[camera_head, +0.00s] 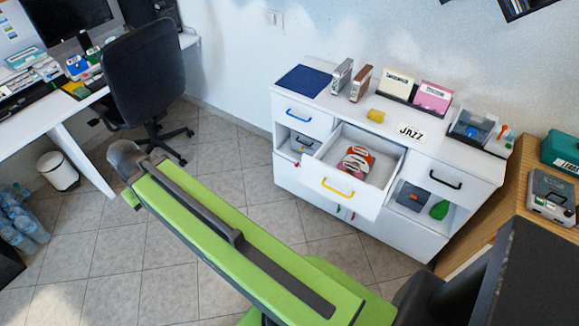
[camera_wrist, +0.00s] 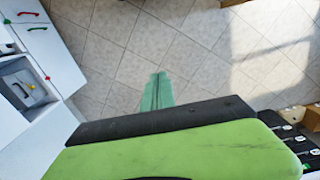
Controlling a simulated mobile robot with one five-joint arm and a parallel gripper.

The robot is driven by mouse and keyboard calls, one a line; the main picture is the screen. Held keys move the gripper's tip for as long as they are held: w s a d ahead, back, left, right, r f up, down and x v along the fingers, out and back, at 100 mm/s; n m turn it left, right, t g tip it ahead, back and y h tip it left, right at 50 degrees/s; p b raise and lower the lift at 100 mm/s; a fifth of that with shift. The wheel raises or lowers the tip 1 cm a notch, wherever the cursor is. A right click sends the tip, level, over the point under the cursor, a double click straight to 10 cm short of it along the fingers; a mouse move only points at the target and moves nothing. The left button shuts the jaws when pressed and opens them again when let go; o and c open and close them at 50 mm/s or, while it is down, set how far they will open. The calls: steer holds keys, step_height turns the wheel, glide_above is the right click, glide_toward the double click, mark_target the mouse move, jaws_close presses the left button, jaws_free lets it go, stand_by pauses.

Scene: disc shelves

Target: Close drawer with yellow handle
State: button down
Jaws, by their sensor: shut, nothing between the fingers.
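The drawer with the yellow handle (camera_head: 368,205) is pulled out from the middle of the white cabinet. Its yellow handle (camera_head: 338,188) is on the drawer's front face. Several red, orange and white items (camera_head: 356,160) lie inside the drawer. My gripper (camera_wrist: 158,76) shows as green fingers held together, empty, over the tiled floor in the wrist view. In the head view, my green arm reaches to the left of the drawer, and the arm's end is apart from the cabinet.
The white cabinet (camera_head: 470,170) carries boxes, a yellow cylinder (camera_head: 376,115) and a JAZZ sign (camera_head: 411,132). The blue-handled (camera_head: 299,115) and black-handled (camera_head: 445,180) drawers look shut. An office chair (camera_head: 148,75) and a desk stand left. Tiled floor between is clear.

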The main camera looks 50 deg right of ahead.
steer(key=shift+w+a+r, duration=0.15)
steer(key=shift+a, duration=0.05)
